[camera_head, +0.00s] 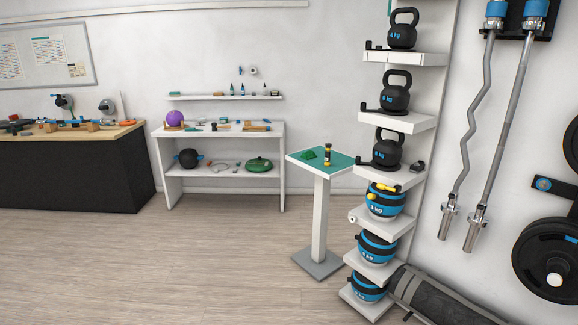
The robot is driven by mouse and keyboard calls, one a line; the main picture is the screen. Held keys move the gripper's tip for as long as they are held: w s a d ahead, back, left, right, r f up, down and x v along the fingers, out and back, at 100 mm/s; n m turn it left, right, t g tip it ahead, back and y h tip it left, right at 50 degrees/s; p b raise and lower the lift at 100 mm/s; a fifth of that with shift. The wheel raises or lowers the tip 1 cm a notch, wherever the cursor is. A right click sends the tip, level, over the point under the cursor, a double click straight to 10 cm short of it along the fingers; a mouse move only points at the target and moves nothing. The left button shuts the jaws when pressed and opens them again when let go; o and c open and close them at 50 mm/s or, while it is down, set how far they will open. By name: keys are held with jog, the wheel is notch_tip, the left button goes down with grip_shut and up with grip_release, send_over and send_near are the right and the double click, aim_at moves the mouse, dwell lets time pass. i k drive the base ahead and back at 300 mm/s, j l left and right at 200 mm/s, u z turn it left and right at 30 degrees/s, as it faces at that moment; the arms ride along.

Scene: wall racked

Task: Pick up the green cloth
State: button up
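A small green, crumpled-looking thing (309,155), which may be the green cloth, lies on the left part of a white pedestal stand (319,220). The stand has a teal-green top surface (341,158). A black and yellow upright object (327,154) stands just right of the green thing on the same top. The green thing is small in view, so its exact shape is hard to tell. My gripper is not in view.
A white rack (408,58) with kettlebells and blue-black balls stands close right of the stand. A white shelf table (278,155) is behind left, holding a green round object (259,165). A dark workbench (75,175) stands far left. The wooden floor (180,265) in front is clear.

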aim_at(309, 154)
jog(key=i, duration=1.8)
jog(key=i+j+z, duration=0.1)
jog(key=i+z, duration=0.15)
jog(key=i, duration=0.25)
jog(key=i+j+z, duration=0.2)
jog(key=i, duration=0.35)
jog(key=i+j+z, duration=0.25)
jog(key=i, duration=0.25)
jog(key=i+j+z, duration=0.25)
jog(key=i, duration=0.2)
